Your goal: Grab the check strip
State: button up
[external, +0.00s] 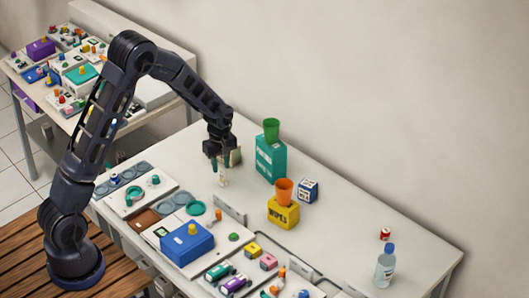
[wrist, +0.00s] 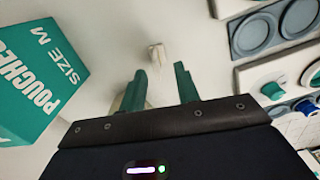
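My gripper (external: 218,166) points down over the white table, and it also shows in the wrist view (wrist: 161,86). Its two green fingers are apart with nothing between them. A small pale upright piece, which looks like the check strip (wrist: 157,54), is just beyond the fingertips in the wrist view. In the external view this pale piece (external: 223,179) shows right below the fingers, with faint markings. I cannot tell whether the fingers touch it. A beige piece (external: 235,157) stands beside the gripper and is partly hidden behind a finger in the wrist view.
A teal pouches box (external: 270,158) with a green cup (external: 271,130) on it stands right of my gripper. A yellow wipes box (external: 283,212) holds an orange cup (external: 284,191). Trays with a blue box (external: 187,243) fill the front. A bottle (external: 385,266) stands far right.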

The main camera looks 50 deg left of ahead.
aim_at(222, 170)
jog(key=shift+w+a+f, duration=0.1)
jog(key=shift+w+f, duration=0.05)
jog(key=shift+f, duration=1.45)
jog(key=shift+w+a+f, duration=0.1)
jog(key=shift+w+f, duration=0.05)
jog(key=shift+f, duration=1.45)
grip_shut()
